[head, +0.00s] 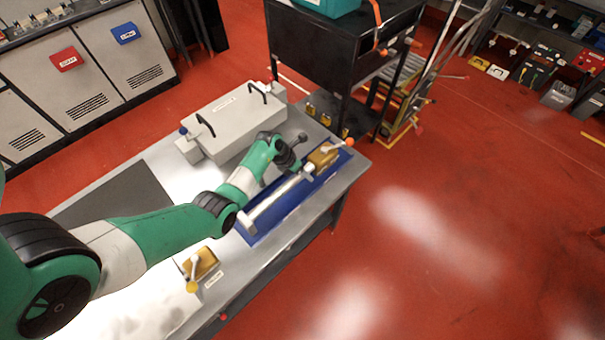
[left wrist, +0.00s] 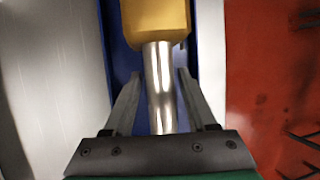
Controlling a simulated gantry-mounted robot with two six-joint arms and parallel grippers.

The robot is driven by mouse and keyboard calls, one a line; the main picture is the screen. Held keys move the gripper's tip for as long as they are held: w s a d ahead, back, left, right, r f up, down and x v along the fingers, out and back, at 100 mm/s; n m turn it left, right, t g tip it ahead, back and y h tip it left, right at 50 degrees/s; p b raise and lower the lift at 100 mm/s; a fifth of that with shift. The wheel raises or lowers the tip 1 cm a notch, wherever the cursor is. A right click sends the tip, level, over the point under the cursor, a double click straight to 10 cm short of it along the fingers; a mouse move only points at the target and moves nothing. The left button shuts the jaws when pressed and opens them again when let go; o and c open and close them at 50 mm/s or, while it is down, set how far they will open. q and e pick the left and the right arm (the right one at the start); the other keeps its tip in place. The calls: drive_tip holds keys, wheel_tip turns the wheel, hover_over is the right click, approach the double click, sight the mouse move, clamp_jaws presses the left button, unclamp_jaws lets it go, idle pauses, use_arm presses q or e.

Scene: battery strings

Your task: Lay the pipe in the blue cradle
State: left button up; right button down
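The blue cradle (head: 283,213) lies along the right edge of the metal bench. The silver pipe (head: 274,200) lies lengthwise over it, from a pale end block to a yellow clamp block (head: 323,155); I cannot tell whether it is fully seated. In the left wrist view the pipe (left wrist: 159,80) runs out from under the yellow block (left wrist: 156,20), with the blue cradle (left wrist: 118,50) behind it. My left gripper (left wrist: 160,72) is open, one finger on each side of the pipe, with a visible gap at the left finger. Its fingers are hidden in the head view. My right gripper is not in view.
A grey case (head: 232,118) with black handles stands at the back of the bench. A second yellow clamp (head: 200,264) with a lever is near the front edge. A black cart (head: 340,50) stands behind the bench. Red floor is clear at right.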

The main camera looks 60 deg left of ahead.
use_arm(q)
drive_tip(key=shift+o, duration=0.9)
drive_tip(key=shift+s+d+f, duration=0.1)
drive_tip(key=shift+s+f, duration=0.1)
drive_tip(key=p+v, duration=0.5)
drive_tip(key=v, duration=0.6)
drive_tip(key=shift+r+p, duration=0.35)
